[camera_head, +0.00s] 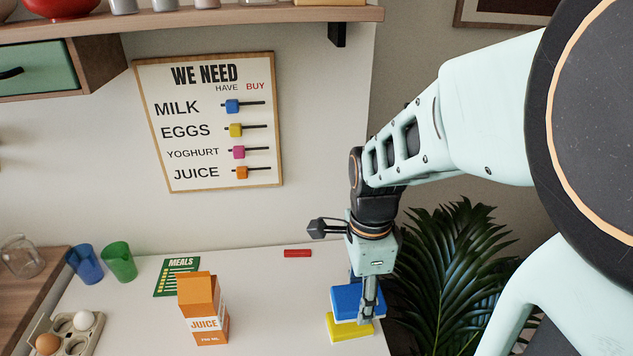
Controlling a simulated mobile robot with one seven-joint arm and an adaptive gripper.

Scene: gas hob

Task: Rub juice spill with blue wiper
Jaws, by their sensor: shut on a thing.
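The blue wiper (350,299) is at the right end of the white worktop, at the bottom right of the view. My gripper (366,308) points down over it and is shut on it. A yellow block (343,330) shows directly beneath the blue wiper; whether the two touch is hard to tell. An orange juice carton (203,308) stands upright on the worktop to the left, apart from my gripper. No juice spill shows in this view. The finger behind the wiper is partly hidden.
The white worktop (265,300) is clear between carton and wiper. A red bar (297,253) lies near the wall. A green meals card (176,276), blue cup (84,263), green cup (120,261) and egg tray (82,338) are left. A plant (450,265) stands right.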

